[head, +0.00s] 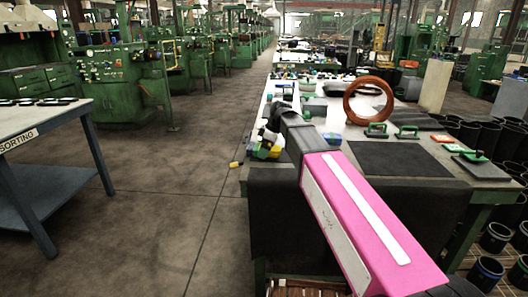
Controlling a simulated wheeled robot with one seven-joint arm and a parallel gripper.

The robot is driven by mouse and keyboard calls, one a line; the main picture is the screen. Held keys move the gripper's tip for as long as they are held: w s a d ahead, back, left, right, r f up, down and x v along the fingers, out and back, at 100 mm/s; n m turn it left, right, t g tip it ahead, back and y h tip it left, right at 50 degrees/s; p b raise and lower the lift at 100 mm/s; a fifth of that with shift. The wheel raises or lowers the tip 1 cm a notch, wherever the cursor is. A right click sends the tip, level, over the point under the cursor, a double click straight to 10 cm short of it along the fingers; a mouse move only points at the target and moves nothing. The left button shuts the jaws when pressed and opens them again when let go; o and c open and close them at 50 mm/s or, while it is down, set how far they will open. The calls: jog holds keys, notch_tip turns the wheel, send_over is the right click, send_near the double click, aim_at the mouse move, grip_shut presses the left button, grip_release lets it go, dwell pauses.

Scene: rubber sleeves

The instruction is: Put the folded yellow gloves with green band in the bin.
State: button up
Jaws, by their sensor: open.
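My pink arm reaches over the long workbench, and my gripper (266,133) is open at the bench's left edge. Just below it is a small pile of folded gloves (265,150), with yellow, green, blue and white showing. The gripper partly covers this pile, and I cannot tell which piece has the green band or whether the jaws touch it. Several black bins (495,237) stand on the floor at right; I cannot tell which bin is meant.
The workbench (335,122) carries a large orange ring (369,101), green-handled tools (376,130) and a dark mat (400,158). A sorting table (45,122) stands at left. Green machines (122,85) line the back left. The floor between table and bench is mostly clear.

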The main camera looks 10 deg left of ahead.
jog(key=c, duration=1)
jog(key=shift+r, duration=0.1)
